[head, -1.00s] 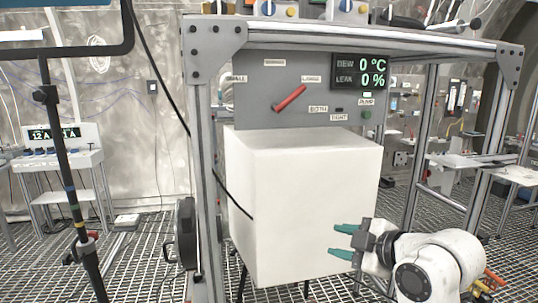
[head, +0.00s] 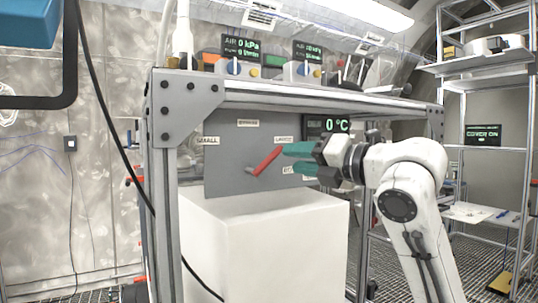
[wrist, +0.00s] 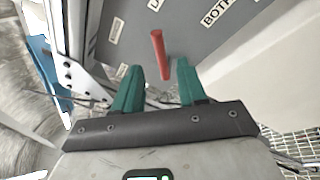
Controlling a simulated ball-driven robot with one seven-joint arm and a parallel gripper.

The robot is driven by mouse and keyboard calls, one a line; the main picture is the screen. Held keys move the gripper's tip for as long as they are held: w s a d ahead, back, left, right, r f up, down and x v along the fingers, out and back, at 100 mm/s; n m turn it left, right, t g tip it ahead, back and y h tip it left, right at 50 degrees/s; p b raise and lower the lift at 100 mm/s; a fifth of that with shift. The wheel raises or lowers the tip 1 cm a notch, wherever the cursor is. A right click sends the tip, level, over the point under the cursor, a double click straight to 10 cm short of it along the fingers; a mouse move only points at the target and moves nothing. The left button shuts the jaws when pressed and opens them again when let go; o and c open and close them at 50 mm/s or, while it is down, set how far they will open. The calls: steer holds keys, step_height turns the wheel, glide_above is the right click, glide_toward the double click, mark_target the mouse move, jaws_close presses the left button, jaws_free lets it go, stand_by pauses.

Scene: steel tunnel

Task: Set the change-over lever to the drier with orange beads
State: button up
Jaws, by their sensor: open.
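The red change-over lever (head: 265,161) sits on a grey panel (head: 222,170). It slants up and right, its upper end toward the "LARGE" label (head: 284,139). A "SMALL" label (head: 209,141) is on the left. My gripper (head: 289,158) is open, with teal fingers at the lever's upper right end. In the wrist view the lever (wrist: 160,55) appears between and ahead of the two fingertips (wrist: 159,70). I cannot tell whether they touch it. Another label beside the fingers is partly hidden.
A white block (head: 265,245) stands below the panel. A metal frame post (head: 163,190) and top beam (head: 290,97) surround the panel. A display reading 0 °C (head: 327,125) is partly covered by my gripper. Instruments (head: 240,68) stand on top.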

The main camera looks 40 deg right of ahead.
mark_target(275, 157)
steer(key=w+p, duration=0.2)
steer(key=w, duration=0.5)
steer(key=shift+w+a, duration=0.1)
steer(key=shift+w, duration=0.25)
jaws_close()
